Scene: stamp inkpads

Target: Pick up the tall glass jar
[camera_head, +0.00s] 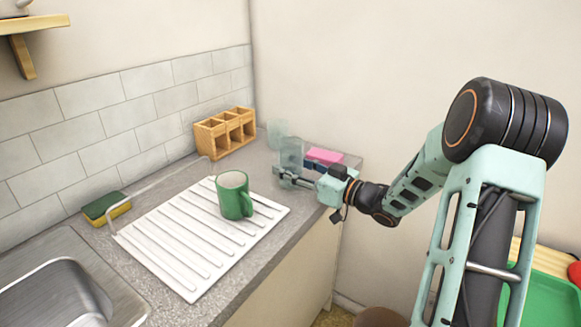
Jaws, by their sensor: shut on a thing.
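The tall glass jar (291,153) is clear and pale, and stands upright near the back right end of the counter. My gripper (284,178) reaches it from the right, low on its body, and is shut on it. The jar's outline is faint, and its lower part is partly hidden by the fingers. I cannot tell whether its base touches the counter.
Another clear glass (276,133) stands behind, near the wall. A pink block (324,155) on a dark item lies just right of the jar. A wooden compartment box (226,133), a green mug (233,195) on a white drainboard (163,246) and a sponge (106,208) are left.

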